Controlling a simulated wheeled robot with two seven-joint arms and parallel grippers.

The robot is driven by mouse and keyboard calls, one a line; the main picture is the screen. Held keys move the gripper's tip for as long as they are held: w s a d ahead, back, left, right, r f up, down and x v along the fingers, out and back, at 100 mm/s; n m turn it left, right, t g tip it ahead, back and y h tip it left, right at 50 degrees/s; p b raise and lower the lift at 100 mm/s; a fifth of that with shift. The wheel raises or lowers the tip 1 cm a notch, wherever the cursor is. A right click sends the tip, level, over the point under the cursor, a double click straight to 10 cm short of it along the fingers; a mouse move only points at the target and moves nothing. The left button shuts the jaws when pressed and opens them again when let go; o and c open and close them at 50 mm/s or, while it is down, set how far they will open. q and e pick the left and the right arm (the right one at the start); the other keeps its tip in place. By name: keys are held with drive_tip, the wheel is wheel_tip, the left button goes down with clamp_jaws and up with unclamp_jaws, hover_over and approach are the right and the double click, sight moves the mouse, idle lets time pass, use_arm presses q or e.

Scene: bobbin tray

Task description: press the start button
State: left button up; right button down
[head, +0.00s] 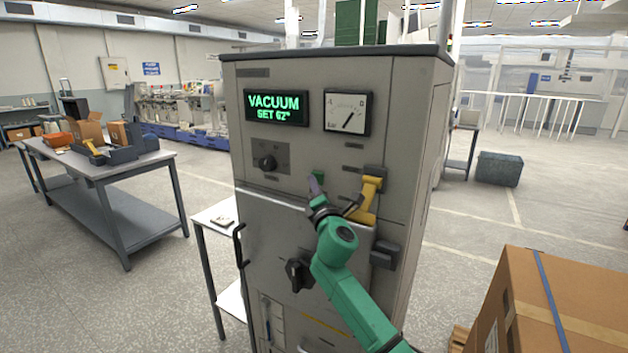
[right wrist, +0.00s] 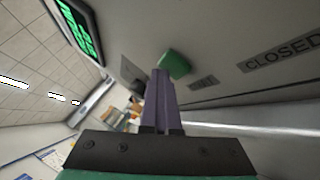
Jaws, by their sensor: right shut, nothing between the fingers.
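The green start button (head: 320,175) sits on the front of the grey cabinet (head: 300,206), below the display and gauge. It also shows in the right wrist view (right wrist: 175,65), just beyond the fingertips. My right gripper (head: 313,181) is shut and empty, its purple fingers pointing at the panel. In the head view the fingertips overlap the button's lower left edge. In the right wrist view the fingertips (right wrist: 158,74) end beside the button's lower left side. I cannot tell whether they touch it. My left gripper is not in view.
The display (head: 276,106) reads VACUUM SET and a value. A dial gauge (head: 348,112), a rotary switch (head: 267,162), a yellow handle (head: 369,194) and a lower black knob (head: 298,273) are on the cabinet. A cardboard box (head: 560,305) stands at right.

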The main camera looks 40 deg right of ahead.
drive_tip(key=shift+s+a+f, duration=0.15)
drive_tip(key=shift+s+a, duration=0.05)
drive_tip(key=shift+s, duration=0.2)
drive_tip(key=a, duration=0.2)
drive_tip(key=s+a+p, duration=0.1)
drive_tip(key=a, duration=0.2)
drive_tip(key=shift+s, duration=0.2)
idle(0.7)
